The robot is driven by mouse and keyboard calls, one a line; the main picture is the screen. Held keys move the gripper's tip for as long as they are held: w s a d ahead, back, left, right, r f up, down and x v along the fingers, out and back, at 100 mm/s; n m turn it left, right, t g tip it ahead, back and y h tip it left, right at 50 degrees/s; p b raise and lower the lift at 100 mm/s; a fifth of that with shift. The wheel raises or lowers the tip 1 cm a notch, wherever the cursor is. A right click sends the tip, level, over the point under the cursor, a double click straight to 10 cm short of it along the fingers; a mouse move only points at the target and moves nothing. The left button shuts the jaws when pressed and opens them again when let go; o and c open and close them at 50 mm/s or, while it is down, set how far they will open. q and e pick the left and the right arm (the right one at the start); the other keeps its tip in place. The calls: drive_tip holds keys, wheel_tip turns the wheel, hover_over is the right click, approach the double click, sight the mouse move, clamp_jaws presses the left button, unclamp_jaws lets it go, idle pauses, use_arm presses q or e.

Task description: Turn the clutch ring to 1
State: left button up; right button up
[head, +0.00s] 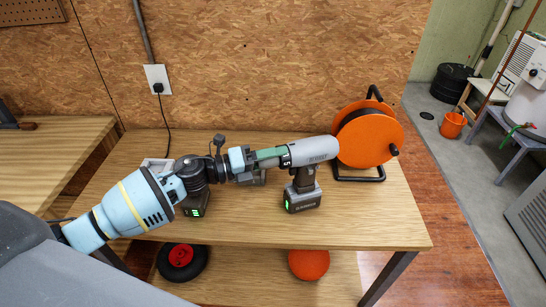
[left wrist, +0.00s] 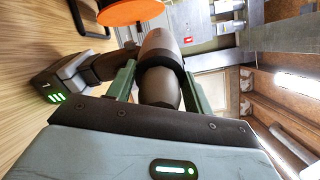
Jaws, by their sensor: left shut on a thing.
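A grey cordless drill (head: 314,150) stands upright on its battery (head: 302,198) on the wooden bench, nose to the left. Its dark clutch ring (head: 286,158) carries a pale mark that looks like a 5. My left gripper (head: 270,154) comes in from the left, its green fingers at the drill's front end. In the left wrist view, the fingers (left wrist: 157,88) lie on both sides of the drill's dark, rounded nose (left wrist: 160,86) and are shut on it at the ring. The fingers hide part of the ring. My right gripper is out of view.
An orange cable reel (head: 368,140) stands just right of the drill. A battery with a green light (head: 194,204) sits under my left wrist. A wall socket (head: 158,78) with a cord is behind. The bench front (head: 250,232) is clear.

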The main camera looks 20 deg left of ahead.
use_arm(q)
drive_tip(key=o, duration=1)
drive_tip(key=shift+s+a+f, duration=0.15)
drive_tip(key=shift+s+a, duration=0.1)
drive_tip(key=shift+a, duration=0.2)
drive_tip(key=b+v, duration=0.1)
drive_tip(key=v, duration=0.6)
drive_tip(key=shift+d, duration=0.1)
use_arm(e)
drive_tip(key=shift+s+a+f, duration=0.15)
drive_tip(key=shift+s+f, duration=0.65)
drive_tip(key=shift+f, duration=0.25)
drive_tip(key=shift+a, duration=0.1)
